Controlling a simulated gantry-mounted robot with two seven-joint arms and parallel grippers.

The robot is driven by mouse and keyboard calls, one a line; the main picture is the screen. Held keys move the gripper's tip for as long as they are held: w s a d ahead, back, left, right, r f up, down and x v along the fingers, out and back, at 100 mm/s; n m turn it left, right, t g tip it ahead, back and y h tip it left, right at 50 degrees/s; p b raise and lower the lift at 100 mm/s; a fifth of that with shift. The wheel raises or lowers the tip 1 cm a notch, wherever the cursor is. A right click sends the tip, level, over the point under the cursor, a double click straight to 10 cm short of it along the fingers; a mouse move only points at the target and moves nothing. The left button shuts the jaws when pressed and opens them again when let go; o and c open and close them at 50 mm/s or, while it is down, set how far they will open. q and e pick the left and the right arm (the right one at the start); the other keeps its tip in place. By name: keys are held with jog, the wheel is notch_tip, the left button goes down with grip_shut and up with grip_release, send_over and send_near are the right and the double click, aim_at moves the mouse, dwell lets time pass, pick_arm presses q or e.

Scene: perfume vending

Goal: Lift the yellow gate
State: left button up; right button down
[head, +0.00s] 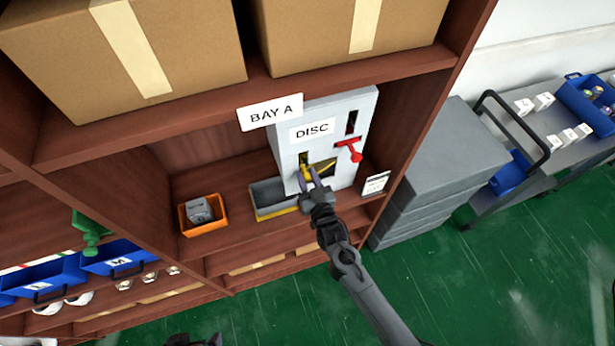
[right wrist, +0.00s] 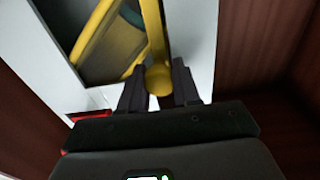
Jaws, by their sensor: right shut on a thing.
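The yellow gate (head: 327,165) sits in the dark opening low on the front of a light grey dispenser (head: 290,138) labelled DISC. In the right wrist view the gate (right wrist: 97,38) shows as yellow bars across the opening, with a round yellow knob (right wrist: 159,80) near its lower end. My right gripper (head: 314,180) is at the opening, its fingers shut on the knob from both sides. The fingers also show in the right wrist view (right wrist: 159,88). Dark tips at the bottom edge of the head view may be my left gripper (head: 195,341); its jaws cannot be made out.
A red lever (head: 349,150) is on the dispenser to the right of the gate. A grey bin (head: 268,193) and an orange bin (head: 203,228) stand to the left. A small white card (head: 375,183) is at the right. Cardboard boxes (head: 150,50) fill the shelf above.

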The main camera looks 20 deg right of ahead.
notch_tip(320, 180, up, 7)
jog(key=p, duration=0.5)
jog(key=shift+p, duration=0.35)
jog(key=shift+f, duration=0.2)
jog(key=c, duration=0.8)
grip_release()
jog(key=s+b, duration=0.2)
jog(key=s, duration=0.9)
jog(key=shift+a, duration=0.15)
